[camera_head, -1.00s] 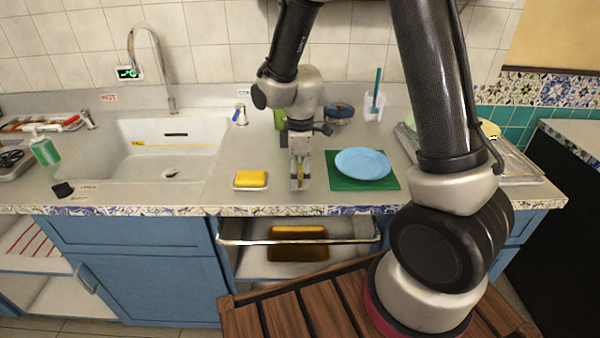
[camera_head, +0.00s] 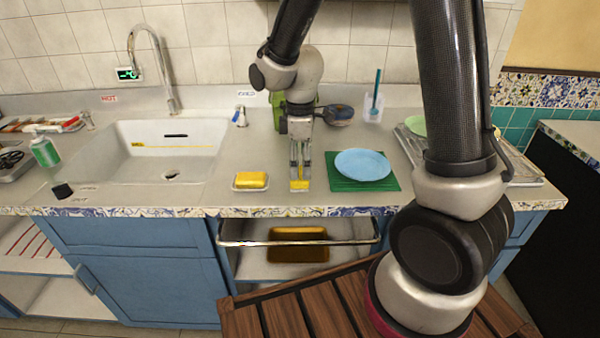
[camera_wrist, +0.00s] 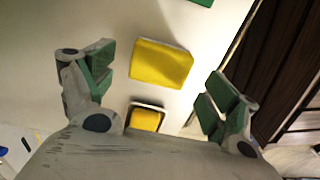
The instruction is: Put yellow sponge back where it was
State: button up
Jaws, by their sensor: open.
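One yellow sponge (camera_head: 299,185) lies on the counter between a small white dish and the green mat. My gripper (camera_head: 300,174) is above it, pointing down. In the wrist view, my gripper's green-padded fingers (camera_wrist: 158,80) are spread wide, with gaps on both sides of this sponge (camera_wrist: 162,63). A second yellow sponge (camera_head: 251,180) sits in the white dish (camera_head: 236,187) to the left. It also shows lower in the wrist view (camera_wrist: 145,120).
A blue plate (camera_head: 362,163) sits on a green mat (camera_head: 385,183) to the right. The sink (camera_head: 125,165) is at left.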

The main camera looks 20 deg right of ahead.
aim_at(300, 172)
notch_tip(300, 172, up, 8)
jog(key=s+d+r+m+t, duration=0.2)
jog(key=s+d+r+m, duration=0.4)
jog(key=s+d+r, duration=0.15)
jog(key=s+d+r+m+t, duration=0.1)
jog(key=s+d+r+m, duration=0.1)
jog(key=s+d+m, duration=0.1)
jog(key=s+d+r+m+t, duration=0.1)
jog(key=s+d+m, duration=0.3)
jog(key=s, duration=0.4)
jog(key=shift+s+d+r+m, duration=0.15)
jog(key=shift+s+r+m, duration=0.1)
jog(key=shift+r+m, duration=0.45)
